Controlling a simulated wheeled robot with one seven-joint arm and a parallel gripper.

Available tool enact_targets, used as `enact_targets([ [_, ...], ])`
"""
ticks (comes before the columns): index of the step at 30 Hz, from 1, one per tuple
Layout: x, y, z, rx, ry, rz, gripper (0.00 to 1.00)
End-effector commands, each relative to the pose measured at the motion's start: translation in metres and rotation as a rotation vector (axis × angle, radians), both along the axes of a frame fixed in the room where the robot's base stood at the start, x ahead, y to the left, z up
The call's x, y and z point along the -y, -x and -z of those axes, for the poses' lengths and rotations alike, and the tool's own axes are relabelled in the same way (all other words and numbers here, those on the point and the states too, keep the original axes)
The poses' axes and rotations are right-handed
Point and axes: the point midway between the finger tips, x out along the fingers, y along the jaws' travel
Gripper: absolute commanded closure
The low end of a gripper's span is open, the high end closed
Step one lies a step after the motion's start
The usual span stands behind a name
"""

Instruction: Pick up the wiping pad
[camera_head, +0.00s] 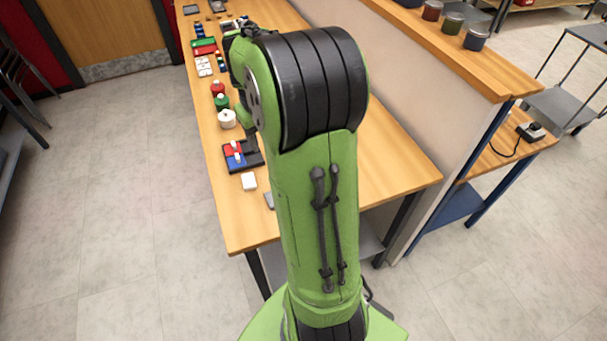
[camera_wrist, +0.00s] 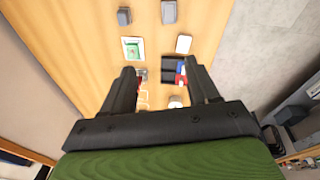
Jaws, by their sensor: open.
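A small white block, likely the wiping pad, lies flat on the wooden table (camera_head: 400,178) near its left edge (camera_head: 249,181); it also shows in the wrist view (camera_wrist: 183,43). A grey block (camera_wrist: 168,11) lies close to it, partly hidden behind my arm in the head view (camera_head: 269,200). I cannot tell for certain which block is the pad. My gripper (camera_wrist: 161,72) is open and empty, pointing down above the table. Both blocks lie beyond the fingertips, toward the top of the wrist view. My arm hides most of the gripper in the head view.
A black tray (camera_wrist: 170,62) with red and blue parts lies beside the white block. A green-and-white framed piece (camera_wrist: 132,49) and another grey block (camera_wrist: 124,16) lie to its left. Round pots, including a white one (camera_head: 227,118), line the table's left side.

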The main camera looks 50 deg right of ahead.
Motion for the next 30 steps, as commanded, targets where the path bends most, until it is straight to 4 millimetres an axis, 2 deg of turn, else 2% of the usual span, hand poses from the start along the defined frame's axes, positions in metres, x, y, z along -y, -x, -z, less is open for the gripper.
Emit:
enact_targets([
  [1,0.033,0.0,0.017,-0.031,-0.034,0.051,0.4],
  [3,0.072,0.005,0.044,-0.056,-0.075,0.106,0.4],
  [6,0.112,0.017,0.078,-0.074,-0.125,0.167,0.4],
  [9,0.132,0.026,0.098,-0.08,-0.152,0.199,0.4],
  [14,0.135,0.029,0.123,-0.084,-0.163,0.204,0.4],
  [22,0.134,0.029,0.19,-0.085,-0.163,0.205,0.4],
  [30,0.131,0.029,0.227,-0.085,-0.164,0.205,0.4],
])
